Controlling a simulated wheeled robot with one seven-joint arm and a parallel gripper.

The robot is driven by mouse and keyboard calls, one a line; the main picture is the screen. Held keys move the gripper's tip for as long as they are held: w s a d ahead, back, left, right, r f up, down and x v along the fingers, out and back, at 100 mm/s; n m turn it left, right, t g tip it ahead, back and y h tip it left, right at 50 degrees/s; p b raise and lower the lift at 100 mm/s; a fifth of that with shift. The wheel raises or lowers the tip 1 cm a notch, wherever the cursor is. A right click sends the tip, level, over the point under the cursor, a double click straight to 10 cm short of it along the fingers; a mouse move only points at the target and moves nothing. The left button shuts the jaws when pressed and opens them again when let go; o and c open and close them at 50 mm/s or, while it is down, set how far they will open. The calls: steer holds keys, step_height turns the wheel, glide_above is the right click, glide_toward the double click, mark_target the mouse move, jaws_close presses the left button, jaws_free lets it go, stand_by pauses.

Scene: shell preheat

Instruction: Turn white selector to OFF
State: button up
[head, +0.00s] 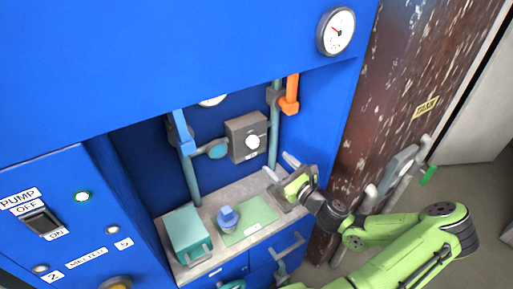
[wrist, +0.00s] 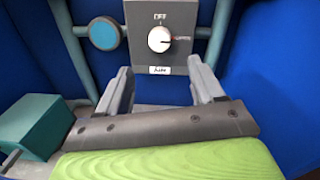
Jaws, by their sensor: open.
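The white selector (head: 251,142) is a round knob on a grey box (head: 239,125) fixed to pipes in the blue alcove. In the wrist view the white selector (wrist: 159,39) has OFF printed above it on the grey box (wrist: 178,17). My gripper (head: 278,167) is in front of and below the box, to the right in the head view. In the wrist view my gripper (wrist: 164,78) is open and empty, its two fingers apart below the knob and not touching it.
A teal box (head: 187,234) and a blue piece (head: 228,217) on a green mat (head: 258,212) stand on the shelf. An orange-handled pipe (head: 291,95) hangs at the alcove's right. A blue-handled valve (head: 181,131) and teal disc (head: 218,150) are left of the box.

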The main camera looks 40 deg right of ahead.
mark_target(255, 144)
steer(key=w, duration=1)
steer(key=shift+w, duration=0.3)
steer(key=c, duration=1)
steer(key=shift+c, duration=0.2)
